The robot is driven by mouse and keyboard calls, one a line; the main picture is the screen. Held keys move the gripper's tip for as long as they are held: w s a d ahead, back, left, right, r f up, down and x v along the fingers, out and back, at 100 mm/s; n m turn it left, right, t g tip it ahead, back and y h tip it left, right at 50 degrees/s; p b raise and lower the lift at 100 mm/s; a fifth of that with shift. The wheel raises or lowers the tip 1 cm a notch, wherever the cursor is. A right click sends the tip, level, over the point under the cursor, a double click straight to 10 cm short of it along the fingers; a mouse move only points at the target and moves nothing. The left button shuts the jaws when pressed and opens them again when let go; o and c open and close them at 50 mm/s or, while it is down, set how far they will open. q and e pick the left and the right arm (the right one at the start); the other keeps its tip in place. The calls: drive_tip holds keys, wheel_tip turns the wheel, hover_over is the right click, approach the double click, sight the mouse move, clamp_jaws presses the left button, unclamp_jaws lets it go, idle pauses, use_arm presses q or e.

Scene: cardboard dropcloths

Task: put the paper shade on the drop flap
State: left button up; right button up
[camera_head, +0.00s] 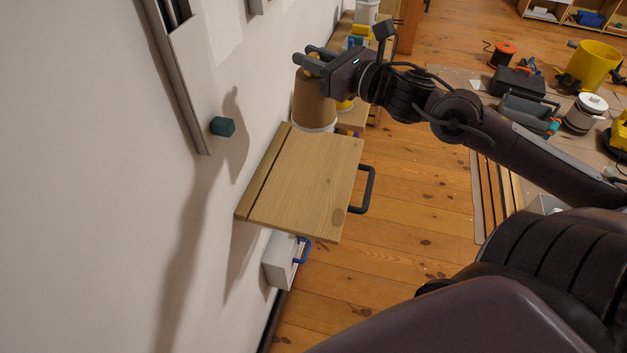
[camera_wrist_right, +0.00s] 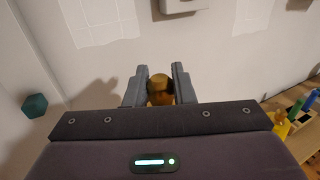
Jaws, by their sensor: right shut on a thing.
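The paper shade (camera_head: 314,103) is a brown tapered cone with a pale band at its bottom, upright at the far end of the drop flap. The drop flap (camera_head: 305,182) is a level wooden board against the wall with a black handle on its right edge. My right gripper (camera_head: 309,57) is shut on the top of the shade. In the right wrist view, a yellow-brown knob-like top of the shade (camera_wrist_right: 159,86) sits between the fingers. I cannot tell whether the shade's base touches the flap. My left gripper is not in view.
A green block (camera_head: 222,126) sticks out from the wall at left. A white box with a blue handle (camera_head: 282,260) is below the flap. A shelf with coloured items is behind the shade. Tools and a yellow bucket (camera_head: 594,63) lie on a dropcloth at right. The flap's top is clear.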

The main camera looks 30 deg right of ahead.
drive_tip(key=shift+w+d+r, duration=0.1)
drive_tip(key=shift+w+r, duration=0.1)
drive_tip(key=shift+r, duration=0.05)
wheel_tip(320, 180, down, 19)
drive_tip(key=b, duration=0.3)
drive_tip(key=shift+f+b, duration=0.15)
drive_tip(key=shift+b, duration=0.2)
drive_tip(key=o, duration=0.8)
